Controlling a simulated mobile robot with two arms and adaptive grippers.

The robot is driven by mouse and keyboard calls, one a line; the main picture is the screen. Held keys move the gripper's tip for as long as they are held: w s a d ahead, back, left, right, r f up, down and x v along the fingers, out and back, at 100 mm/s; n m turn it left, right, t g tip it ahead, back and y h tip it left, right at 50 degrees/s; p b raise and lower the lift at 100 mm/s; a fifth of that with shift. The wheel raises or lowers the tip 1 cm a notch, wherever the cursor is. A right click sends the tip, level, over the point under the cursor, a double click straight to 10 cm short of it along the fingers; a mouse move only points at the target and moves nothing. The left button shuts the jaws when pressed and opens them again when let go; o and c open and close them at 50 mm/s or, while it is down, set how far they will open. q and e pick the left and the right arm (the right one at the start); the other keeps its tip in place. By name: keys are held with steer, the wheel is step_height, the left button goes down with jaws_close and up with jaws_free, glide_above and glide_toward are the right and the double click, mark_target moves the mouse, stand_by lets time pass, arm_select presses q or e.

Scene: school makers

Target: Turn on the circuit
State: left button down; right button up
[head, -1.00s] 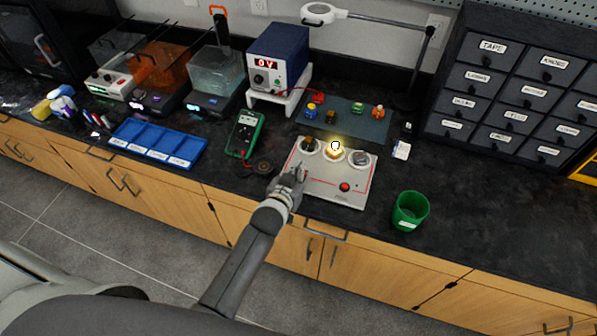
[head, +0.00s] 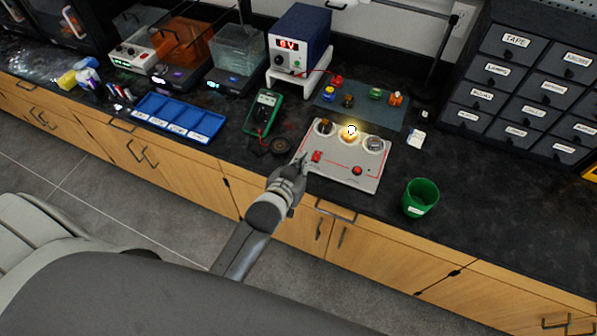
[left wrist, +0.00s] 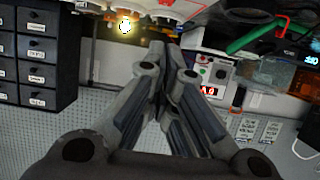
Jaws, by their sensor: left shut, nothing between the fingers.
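The white circuit board (head: 340,183) lies on the black bench. A glowing bulb (head: 350,132) is lit in the middle socket at its back edge, with a dark part (head: 325,127) on its left and a grey part (head: 374,144) on its right. A red switch (head: 317,156) sits at the board's left, and a red round button (head: 357,170) at its front right. My left gripper (head: 303,160) is shut and empty beside the board's left edge, near the red switch. In the left wrist view the fingers (left wrist: 165,50) are together and the glow (left wrist: 125,25) shows beyond them.
A green cup (head: 421,197) stands right of the board. A green multimeter (head: 263,112) and a blue tray (head: 178,121) lie to the left. A power supply (head: 298,45) and a dark mat (head: 360,108) are behind. The bench right of the cup is clear.

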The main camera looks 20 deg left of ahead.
arm_select(q)
steer(key=v, duration=0.3)
steer(key=shift+s+f, duration=0.1)
steer(key=shift+f, duration=0.2)
stand_by(0.3)
steer(key=s+f+g+b, duration=0.15)
steer(key=s+f, duration=0.35)
steer(key=f, duration=0.5)
steer(key=s+f+m+g, duration=0.1)
steer(key=s+f+g, duration=0.25)
steer(key=f, duration=0.65)
steer(key=s+f+g+b, duration=0.1)
steer(key=s+f, duration=0.5)
steer(key=f, duration=0.3)
steer(key=s+a+f+g, duration=0.2)
steer(key=s+f, duration=0.3)
steer(key=s, duration=0.3)
steer(key=s+a+f+g+b, duration=0.1)
steer(key=s+f+g, duration=0.1)
steer(key=s+f, duration=0.4)
steer(key=s+a+f+m+g, duration=0.1)
steer(key=s+f, duration=0.4)
steer(key=s, duration=0.7)
steer(key=shift+a+f+g+b, duration=0.3)
steer(key=shift+a+g, duration=0.5)
steer(key=shift+g, duration=0.1)
